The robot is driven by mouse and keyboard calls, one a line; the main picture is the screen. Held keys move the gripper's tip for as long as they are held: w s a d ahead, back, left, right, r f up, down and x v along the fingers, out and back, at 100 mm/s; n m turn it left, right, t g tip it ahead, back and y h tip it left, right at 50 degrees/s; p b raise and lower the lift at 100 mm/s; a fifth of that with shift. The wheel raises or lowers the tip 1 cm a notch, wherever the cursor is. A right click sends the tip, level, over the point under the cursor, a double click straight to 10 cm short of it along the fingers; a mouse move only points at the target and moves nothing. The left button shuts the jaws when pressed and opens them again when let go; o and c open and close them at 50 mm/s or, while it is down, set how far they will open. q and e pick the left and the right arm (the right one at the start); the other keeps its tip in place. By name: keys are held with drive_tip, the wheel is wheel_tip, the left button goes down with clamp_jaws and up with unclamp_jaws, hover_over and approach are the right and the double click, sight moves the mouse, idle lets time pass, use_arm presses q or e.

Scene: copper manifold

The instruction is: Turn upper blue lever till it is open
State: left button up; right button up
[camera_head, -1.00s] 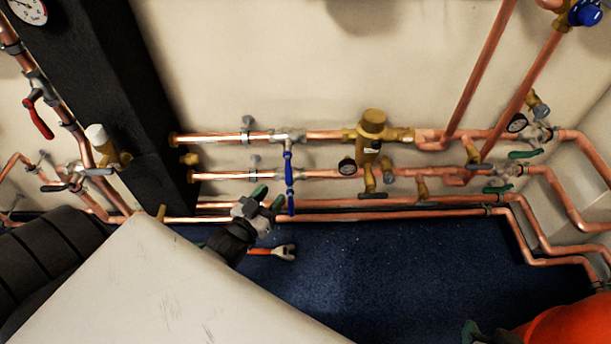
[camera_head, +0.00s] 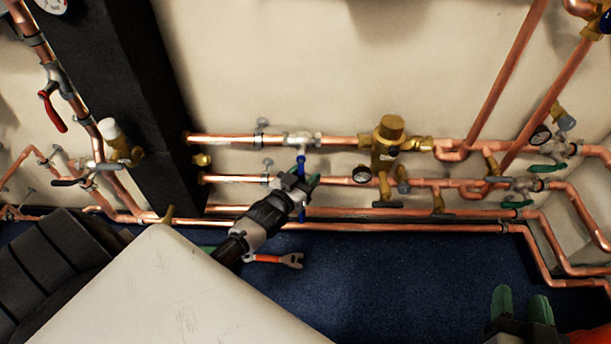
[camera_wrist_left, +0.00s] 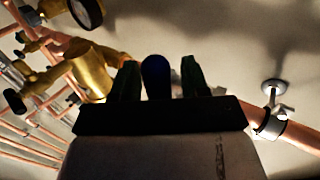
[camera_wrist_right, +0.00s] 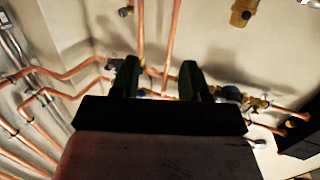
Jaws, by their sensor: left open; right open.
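The upper blue lever (camera_head: 301,163) hangs down from its valve (camera_head: 299,140) on the upper copper pipe. Its lower part is partly hidden by my left gripper (camera_head: 304,183). The left gripper is open at the lever. In the left wrist view the blue lever (camera_wrist_left: 156,76) shows between the two green fingers (camera_wrist_left: 160,80), with a gap to each side. The lower blue lever (camera_head: 301,214) shows just below the gripper, largely hidden. My right gripper (camera_head: 521,303) is open and empty at the lower right; its fingers also show in the right wrist view (camera_wrist_right: 158,80).
A brass valve body (camera_head: 388,145) with a gauge (camera_head: 362,174) stands right of the levers. Green-handled valves (camera_head: 545,168) are further right. A black column (camera_head: 115,90) is at the left.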

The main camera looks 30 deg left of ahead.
use_arm(q)
drive_tip(key=shift+c, duration=0.3)
clamp_jaws()
